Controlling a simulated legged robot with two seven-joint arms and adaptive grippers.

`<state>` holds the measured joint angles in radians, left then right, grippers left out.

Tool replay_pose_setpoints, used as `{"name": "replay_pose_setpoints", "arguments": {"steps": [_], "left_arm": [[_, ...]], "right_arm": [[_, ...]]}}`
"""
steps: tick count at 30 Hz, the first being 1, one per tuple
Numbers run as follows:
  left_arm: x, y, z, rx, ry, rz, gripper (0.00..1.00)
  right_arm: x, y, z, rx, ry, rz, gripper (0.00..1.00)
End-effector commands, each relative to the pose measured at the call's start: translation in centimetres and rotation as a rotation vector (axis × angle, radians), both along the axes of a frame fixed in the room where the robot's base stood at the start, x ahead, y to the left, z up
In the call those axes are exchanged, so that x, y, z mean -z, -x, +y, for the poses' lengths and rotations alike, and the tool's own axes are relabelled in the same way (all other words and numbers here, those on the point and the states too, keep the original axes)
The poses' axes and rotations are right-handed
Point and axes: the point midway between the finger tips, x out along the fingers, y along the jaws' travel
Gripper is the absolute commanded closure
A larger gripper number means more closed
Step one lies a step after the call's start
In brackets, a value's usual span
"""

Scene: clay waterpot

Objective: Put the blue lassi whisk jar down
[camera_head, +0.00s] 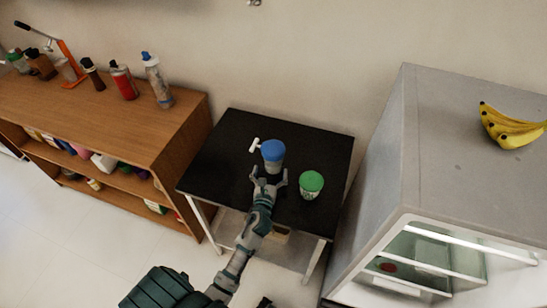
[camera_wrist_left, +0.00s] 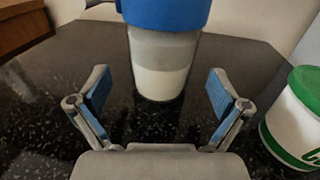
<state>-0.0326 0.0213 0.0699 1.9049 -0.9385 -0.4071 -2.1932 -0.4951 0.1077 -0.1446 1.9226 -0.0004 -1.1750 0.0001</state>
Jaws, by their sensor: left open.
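The blue lassi whisk jar (camera_head: 272,155) stands upright on the black table (camera_head: 225,150). It has a blue lid and a clear body with white contents, and a white handle sticks out to the left of its lid. My left gripper (camera_head: 268,183) is open on the near side of the jar. In the left wrist view the jar (camera_wrist_left: 165,60) stands just beyond the open fingers (camera_wrist_left: 160,98), apart from them, with its top cut off by the frame.
A white tub with a green lid (camera_head: 311,184) stands on the table right of the jar; it also shows in the left wrist view (camera_wrist_left: 298,120). A wooden shelf (camera_head: 130,115) with bottles is at left. A grey cabinet (camera_head: 440,150) with bananas (camera_head: 512,130) is at right.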

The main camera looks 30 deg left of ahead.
Motion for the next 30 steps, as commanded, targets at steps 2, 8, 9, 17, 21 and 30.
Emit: {"name": "replay_pose_setpoints", "arguments": {"steps": [2, 8, 9, 17, 21, 30], "left_arm": [[0.0, -1.1, 0.3, 0.000, 0.001, -0.001, 0.00], [0.2, -4.0, 1.3, 0.000, 0.000, 0.000, 0.00], [0.2, -4.3, 1.5, 0.000, 0.000, 0.001, 0.00], [0.1, -4.6, 1.6, 0.000, 0.000, 0.001, 0.00], [0.1, -4.6, 1.6, 0.000, 0.000, 0.001, 0.32], [0.1, -4.6, 1.6, 0.001, 0.000, -0.001, 0.80]], "right_arm": [[0.0, 0.0, 0.0, 0.000, 0.000, 0.001, 0.00], [-1.7, -0.1, -0.1, 0.002, 0.000, -0.006, 0.00], [-1.8, -0.2, 0.0, 0.003, -0.001, -0.006, 0.00], [-1.9, -0.2, 0.0, 0.003, -0.001, -0.006, 0.00], [-1.9, -0.2, 0.0, 0.003, 0.000, -0.005, 0.00], [-1.8, -0.2, 0.0, 0.003, 0.000, -0.005, 0.00]]}}
